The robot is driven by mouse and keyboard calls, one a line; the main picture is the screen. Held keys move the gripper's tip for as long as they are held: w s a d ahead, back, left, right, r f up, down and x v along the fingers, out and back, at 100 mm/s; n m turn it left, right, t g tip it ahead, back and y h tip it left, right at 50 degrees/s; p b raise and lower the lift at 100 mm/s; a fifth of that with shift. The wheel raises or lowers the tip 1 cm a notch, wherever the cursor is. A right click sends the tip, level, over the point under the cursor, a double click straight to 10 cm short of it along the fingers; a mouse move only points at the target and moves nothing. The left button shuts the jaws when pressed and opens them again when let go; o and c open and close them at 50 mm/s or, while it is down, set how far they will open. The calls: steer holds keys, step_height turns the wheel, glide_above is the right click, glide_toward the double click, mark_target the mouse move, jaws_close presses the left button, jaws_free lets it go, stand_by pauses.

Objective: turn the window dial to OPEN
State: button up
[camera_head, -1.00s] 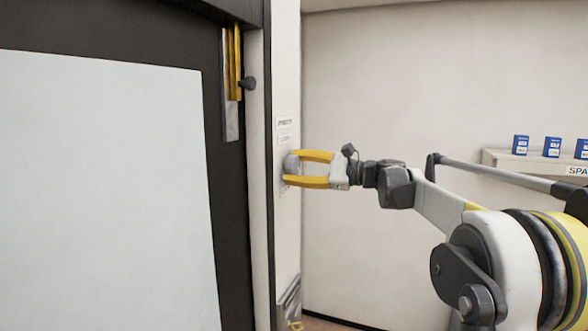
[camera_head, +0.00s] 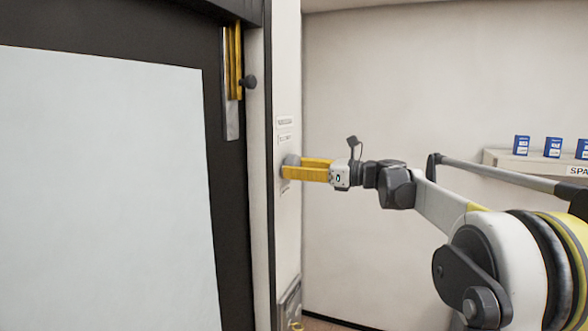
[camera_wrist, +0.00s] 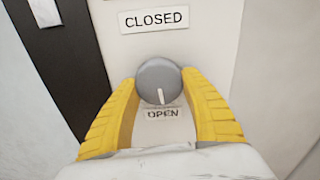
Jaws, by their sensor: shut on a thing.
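The window dial (camera_wrist: 158,75) is a round grey knob on a pale post. A white pointer line on its face points down at the OPEN label (camera_wrist: 163,114). The CLOSED label (camera_wrist: 154,19) is above the dial. My gripper (camera_wrist: 163,84) is shut on the dial, with one yellow finger at each side. In the head view my gripper (camera_head: 291,168) reaches the post from the right, with its fingers nearly level. There the dial (camera_head: 291,160) is partly hidden by the fingers.
A dark window frame (camera_head: 215,50) with a large pale panel (camera_head: 105,190) fills the left. A shelf (camera_head: 495,160) with blue boxes (camera_head: 552,147) is far right.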

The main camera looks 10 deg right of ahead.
stand_by(0.5)
steer(key=o, duration=1.2)
steer(key=shift+a, duration=0.1)
steer(key=shift+c, duration=0.2)
steer(key=v, duration=1.2)
